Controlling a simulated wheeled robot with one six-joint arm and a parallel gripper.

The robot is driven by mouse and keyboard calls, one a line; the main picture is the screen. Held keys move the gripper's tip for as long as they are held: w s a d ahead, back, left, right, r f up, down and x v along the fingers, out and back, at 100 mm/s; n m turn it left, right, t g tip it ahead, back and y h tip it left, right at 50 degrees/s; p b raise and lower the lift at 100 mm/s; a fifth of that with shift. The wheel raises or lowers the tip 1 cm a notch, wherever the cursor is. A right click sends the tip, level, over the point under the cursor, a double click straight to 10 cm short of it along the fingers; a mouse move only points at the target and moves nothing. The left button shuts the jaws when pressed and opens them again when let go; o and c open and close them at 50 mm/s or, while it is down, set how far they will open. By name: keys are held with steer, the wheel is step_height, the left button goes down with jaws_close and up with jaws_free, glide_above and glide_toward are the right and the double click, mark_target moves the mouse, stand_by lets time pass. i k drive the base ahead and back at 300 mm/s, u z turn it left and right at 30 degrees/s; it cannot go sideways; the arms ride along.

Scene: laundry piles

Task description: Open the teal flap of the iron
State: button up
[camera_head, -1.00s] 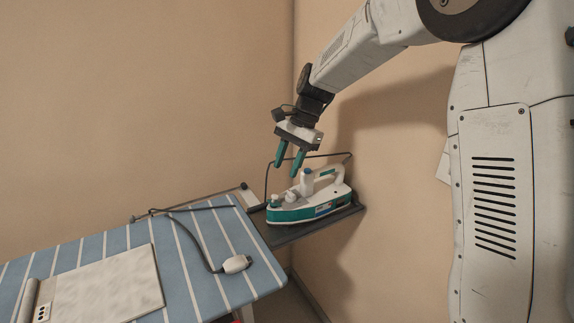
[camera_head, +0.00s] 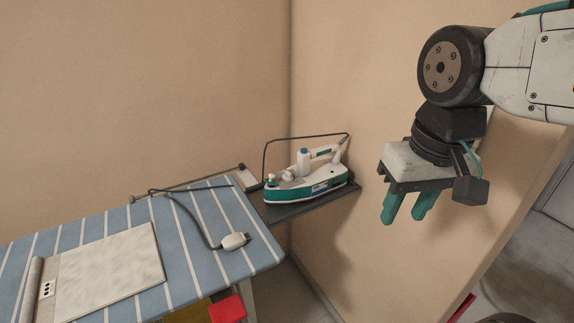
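The white and teal iron (camera_head: 290,195) stands flat on a dark metal rest at the end of the ironing board, against the corner. Small teal parts show near its front end and on its handle. They are too small to tell which is the flap or whether it is open. My gripper (camera_head: 405,217) hangs to the right of the iron and nearer the camera, apart from it. Its two teal fingers point down with a gap between them, and nothing is held.
The blue striped ironing board (camera_head: 90,235) carries a pale panel (camera_head: 108,272) and a cable with a white plug (camera_head: 235,241). The iron rest (camera_head: 330,201) is close to the walls. A thin dark wire frame rises behind the iron. A red item (camera_head: 228,308) lies below the board.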

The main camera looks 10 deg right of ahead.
mark_target(270, 181)
steer(key=k, duration=0.95)
steer(key=u, duration=0.9)
steer(key=i, duration=1.45)
steer(key=z, duration=1.1)
